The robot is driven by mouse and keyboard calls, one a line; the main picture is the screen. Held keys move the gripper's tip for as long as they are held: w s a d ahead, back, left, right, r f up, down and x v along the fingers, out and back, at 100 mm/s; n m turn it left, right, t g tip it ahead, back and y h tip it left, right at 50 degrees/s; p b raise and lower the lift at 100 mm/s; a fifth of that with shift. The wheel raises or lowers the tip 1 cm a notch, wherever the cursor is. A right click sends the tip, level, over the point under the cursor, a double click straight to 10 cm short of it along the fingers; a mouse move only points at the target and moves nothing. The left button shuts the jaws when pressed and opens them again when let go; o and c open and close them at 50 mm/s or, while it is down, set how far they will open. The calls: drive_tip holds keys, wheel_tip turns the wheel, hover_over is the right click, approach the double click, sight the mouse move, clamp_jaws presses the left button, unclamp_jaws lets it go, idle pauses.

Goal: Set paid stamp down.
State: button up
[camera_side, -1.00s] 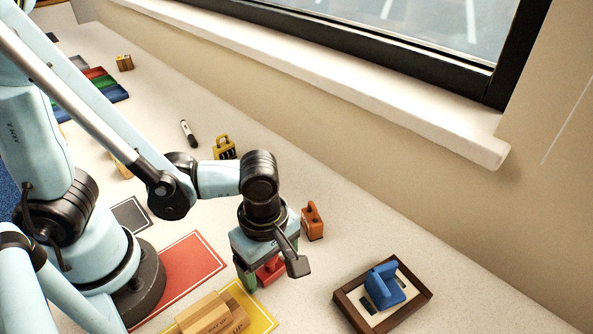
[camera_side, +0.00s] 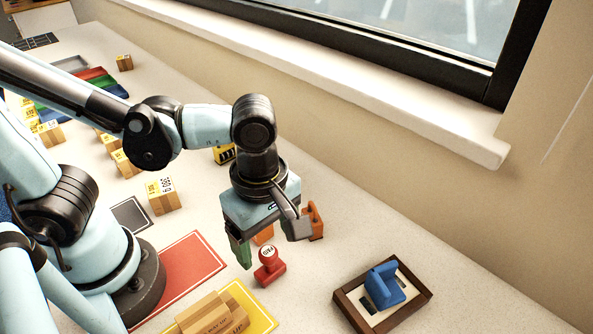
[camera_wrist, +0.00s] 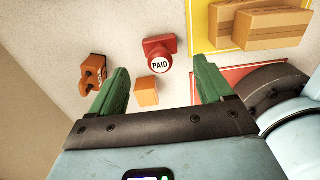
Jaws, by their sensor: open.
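The red paid stamp (camera_side: 268,266) stands upright on the speckled counter, its round top marked PAID. In the wrist view the stamp (camera_wrist: 160,54) lies beyond the fingertips, roughly centred between them. My gripper (camera_side: 266,246) is open and empty, raised above and behind the stamp in the side view. Its green fingers show wide apart in the wrist view (camera_wrist: 162,80), and neither touches the stamp.
A small orange block (camera_wrist: 146,91) sits between my fingers in the wrist view. An orange-brown stamp (camera_side: 314,220) stands close to my right finger. A blue stamp (camera_side: 386,284) rests in a wooden tray (camera_side: 411,314). Cartons (camera_side: 212,314) lie on a yellow mat (camera_side: 262,318), near a red mat (camera_side: 182,270).

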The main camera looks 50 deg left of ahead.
sight(267, 248)
drive_tip(key=shift+r, duration=2.35)
drive_tip(key=shift+w+a, duration=0.1)
drive_tip(key=shift+a, duration=0.05)
drive_tip(key=w+a+m+t, duration=0.3)
drive_tip(key=w+a+m, duration=0.1)
drive_tip(key=a+m, duration=0.3)
drive_tip(key=w+a+r+m+t, duration=0.1)
drive_tip(key=w+a+m+t, duration=0.2)
drive_tip(key=a+m, duration=0.4)
drive_tip(key=shift+w+a+r+m+t, duration=0.2)
drive_tip(key=shift+w+a+m+t, duration=0.3)
drive_tip(key=shift+m, duration=1.5)
drive_tip(key=shift+s+d, duration=0.1)
drive_tip(key=shift+d, duration=0.05)
